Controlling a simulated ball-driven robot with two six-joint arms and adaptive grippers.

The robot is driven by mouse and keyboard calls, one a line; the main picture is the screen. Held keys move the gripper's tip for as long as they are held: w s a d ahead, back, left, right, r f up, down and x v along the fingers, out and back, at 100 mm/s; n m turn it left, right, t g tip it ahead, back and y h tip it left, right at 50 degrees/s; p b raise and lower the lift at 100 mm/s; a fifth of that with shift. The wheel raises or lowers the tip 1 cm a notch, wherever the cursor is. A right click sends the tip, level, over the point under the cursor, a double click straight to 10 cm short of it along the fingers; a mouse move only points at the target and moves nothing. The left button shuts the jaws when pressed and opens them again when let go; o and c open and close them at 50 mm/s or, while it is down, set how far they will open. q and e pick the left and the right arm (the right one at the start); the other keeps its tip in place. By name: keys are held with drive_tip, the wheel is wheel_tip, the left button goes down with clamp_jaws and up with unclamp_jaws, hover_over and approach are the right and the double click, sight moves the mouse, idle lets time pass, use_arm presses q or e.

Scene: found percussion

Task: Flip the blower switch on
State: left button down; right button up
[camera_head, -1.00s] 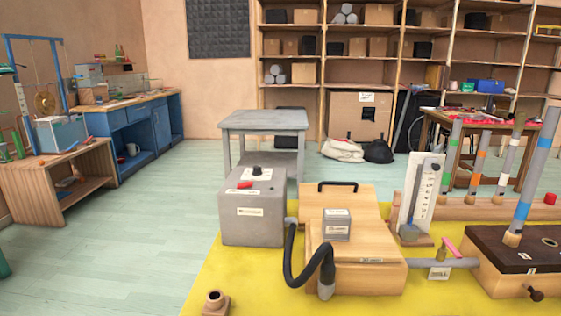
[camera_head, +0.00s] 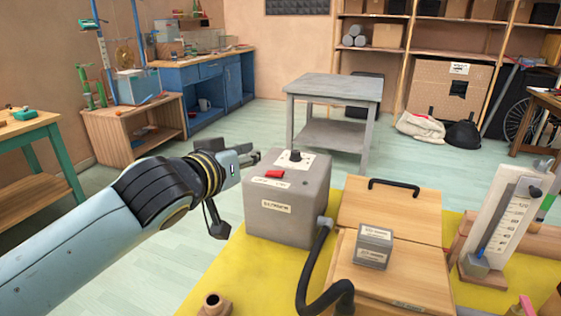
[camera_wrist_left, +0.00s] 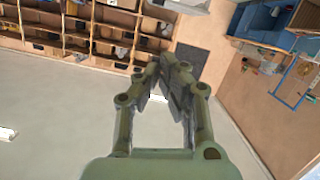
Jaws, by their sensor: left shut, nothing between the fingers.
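The blower is a grey box (camera_head: 287,215) on the yellow mat. A red rocker switch (camera_head: 275,174) and a black knob (camera_head: 295,156) are on its top. My left gripper (camera_head: 252,158) is just left of the box, around the height of its top, and looks apart from the switch. In the left wrist view its fingers (camera_wrist_left: 164,68) come together, shut and empty. The wrist view shows shelves and walls, not the blower. My right gripper is not in view.
A black hose (camera_head: 312,268) runs from the blower to the right. A wooden chest (camera_head: 390,208) with a small grey box (camera_head: 374,246) on it is close by. A white gauge board (camera_head: 500,220) stands at right. A grey table (camera_head: 333,88) stands behind.

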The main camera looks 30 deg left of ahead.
use_arm(q)
hover_over(275, 173)
drive_tip(key=s, duration=0.1)
drive_tip(key=shift+s+f+p, duration=0.2)
drive_tip(key=shift+f+p, duration=0.15)
drive_tip(key=shift+f, duration=0.85)
drive_tip(key=f, duration=0.2)
drive_tip(key=shift+d+f, duration=0.3)
drive_tip(key=shift+f, duration=0.1)
drive_tip(key=shift+d+f, duration=0.2)
drive_tip(key=shift+f, duration=0.45)
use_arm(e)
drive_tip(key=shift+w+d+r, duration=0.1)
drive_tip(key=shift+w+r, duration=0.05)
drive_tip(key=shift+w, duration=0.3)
